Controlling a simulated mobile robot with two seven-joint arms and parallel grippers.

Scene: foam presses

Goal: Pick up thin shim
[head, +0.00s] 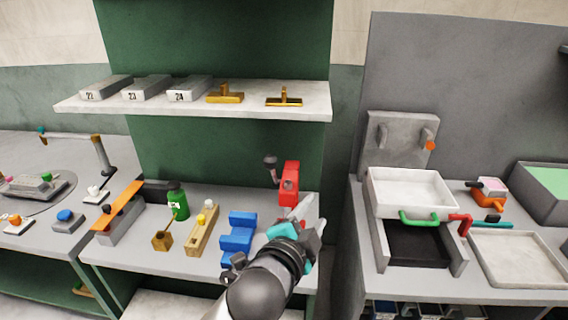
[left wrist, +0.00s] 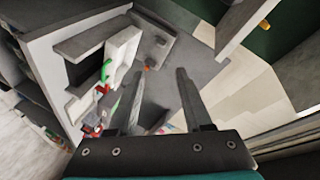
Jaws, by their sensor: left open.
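Two brass pieces with upright handles stand on the white upper shelf in the head view. The right one, with the flatter base, looks like the thin shim (head: 284,98); the left one is a thicker shim (head: 225,95). My left gripper (head: 309,207) is open and empty, well below the shelf, over the right edge of the green station's counter. In the left wrist view its two fingers (left wrist: 158,74) are spread with nothing between them. I cannot make out the shim in the left wrist view. My right gripper is not in view.
Numbered grey blocks (head: 139,88) share the shelf (head: 190,106). Below, a red clamp (head: 290,182), blue stepped block (head: 238,232) and green bottle (head: 177,201) stand on the counter near my arm. At right, a white tray (head: 408,187) sits on a grey bench.

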